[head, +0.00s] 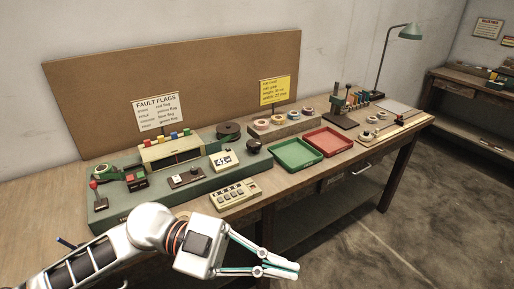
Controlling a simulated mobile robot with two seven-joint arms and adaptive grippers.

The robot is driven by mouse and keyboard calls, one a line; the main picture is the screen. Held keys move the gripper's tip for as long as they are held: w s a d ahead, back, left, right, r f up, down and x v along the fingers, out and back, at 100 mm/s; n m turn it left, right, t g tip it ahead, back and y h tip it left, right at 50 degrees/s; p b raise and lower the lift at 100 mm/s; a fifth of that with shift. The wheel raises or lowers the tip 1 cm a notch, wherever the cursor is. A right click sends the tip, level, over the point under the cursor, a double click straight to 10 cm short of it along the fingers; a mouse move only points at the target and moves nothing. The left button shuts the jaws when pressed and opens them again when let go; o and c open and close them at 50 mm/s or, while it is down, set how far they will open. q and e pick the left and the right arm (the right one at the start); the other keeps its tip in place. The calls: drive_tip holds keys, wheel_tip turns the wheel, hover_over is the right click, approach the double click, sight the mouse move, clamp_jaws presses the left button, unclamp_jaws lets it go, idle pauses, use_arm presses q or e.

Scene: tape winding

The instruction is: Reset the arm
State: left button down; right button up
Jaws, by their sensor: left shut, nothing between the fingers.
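My left arm comes in from the lower left in the head view. Its left gripper (296,270) is at the bottom centre, in front of the workbench (300,185), with its fingers together and pointing right. Nothing is held between them. The gripper appears apart from everything on the bench. My right gripper is not in view.
On the bench stand a green winding machine (120,205) with a lever, a keypad box (236,194), a green tray (297,153), a red tray (328,141) and a row of tape rolls (285,120). A green lamp (410,32) stands behind. Open floor lies right.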

use_arm(q)
drive_tip(key=w+a+n+t+h, duration=0.35)
drive_tip(key=w+n+t, duration=0.7)
drive_tip(key=t, duration=0.35)
drive_tip(key=w+a+f+n+t+y, duration=0.5)
drive_tip(key=a+f+n+t+y, duration=0.35)
drive_tip(key=f, duration=0.35)
drive_tip(key=s+a+f+n+g+y, duration=0.1)
drive_tip(key=s+a+f+g+y, duration=0.1)
drive_tip(key=f, duration=0.7)
drive_tip(key=s+a+f+n+g+y, duration=0.1)
drive_tip(key=s+a+f+g+y, duration=0.1)
drive_tip(key=s+a+f+y, duration=0.2)
drive_tip(key=s+a+f+n+g+y, duration=0.2)
drive_tip(key=s+a+f, duration=0.4)
drive_tip(key=f, duration=0.7)
drive_tip(key=shift+s+f+y, duration=0.35)
drive_tip(key=shift+s+y, duration=0.2)
drive_tip(key=shift+y, duration=0.15)
drive_tip(key=shift+a+g, duration=0.1)
drive_tip(key=shift+g, duration=0.15)
